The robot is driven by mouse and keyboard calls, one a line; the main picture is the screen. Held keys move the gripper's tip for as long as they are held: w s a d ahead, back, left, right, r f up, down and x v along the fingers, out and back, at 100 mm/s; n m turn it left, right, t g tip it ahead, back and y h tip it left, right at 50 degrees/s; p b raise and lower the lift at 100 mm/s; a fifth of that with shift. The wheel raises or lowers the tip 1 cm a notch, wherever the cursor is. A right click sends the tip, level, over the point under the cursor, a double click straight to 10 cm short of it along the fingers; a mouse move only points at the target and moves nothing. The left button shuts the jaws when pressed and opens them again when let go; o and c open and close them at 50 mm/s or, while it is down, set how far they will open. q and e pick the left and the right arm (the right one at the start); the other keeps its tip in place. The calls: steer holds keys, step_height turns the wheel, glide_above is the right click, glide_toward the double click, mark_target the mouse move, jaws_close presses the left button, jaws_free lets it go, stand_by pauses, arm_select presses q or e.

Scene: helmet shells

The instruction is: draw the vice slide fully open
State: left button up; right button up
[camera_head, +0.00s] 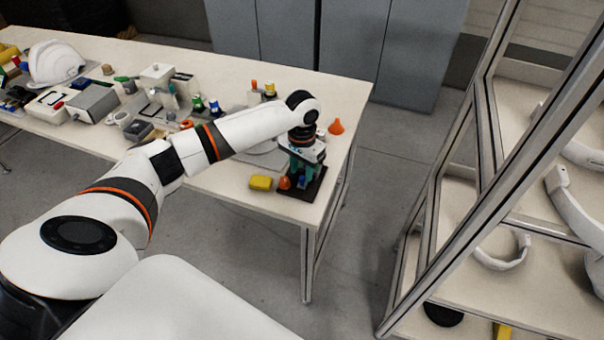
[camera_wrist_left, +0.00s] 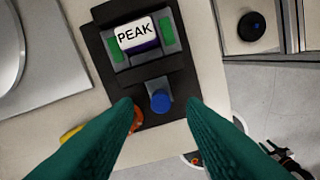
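The vice is a dark block on a dark base plate (camera_head: 314,190), at the near right corner of the table. In the left wrist view the vice (camera_wrist_left: 150,72) shows green pads on both sides of a white and purple block marked PEAK (camera_wrist_left: 137,36). A round blue knob (camera_wrist_left: 160,101) sticks out at its lower end. My left gripper (camera_head: 301,172) points down over the vice. Its teal fingers (camera_wrist_left: 160,106) are apart, one on each side of the blue knob, with a visible gap to it. In the head view the gripper hides much of the vice. My right gripper is not in view.
An orange cone (camera_head: 284,183) and a yellow block (camera_head: 261,183) stand close left of the base plate. Another orange cone (camera_head: 336,127) stands farther back. A white helmet shell (camera_head: 56,62) and several fixtures fill the table's left part. A metal-framed shelf (camera_head: 470,190) stands to the right.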

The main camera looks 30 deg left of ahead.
mark_target(304, 178)
arm_select(q)
steer(key=shift+f, duration=1.4)
steer(key=shift+c, duration=0.6)
jaws_close()
steer(key=shift+r, duration=0.1)
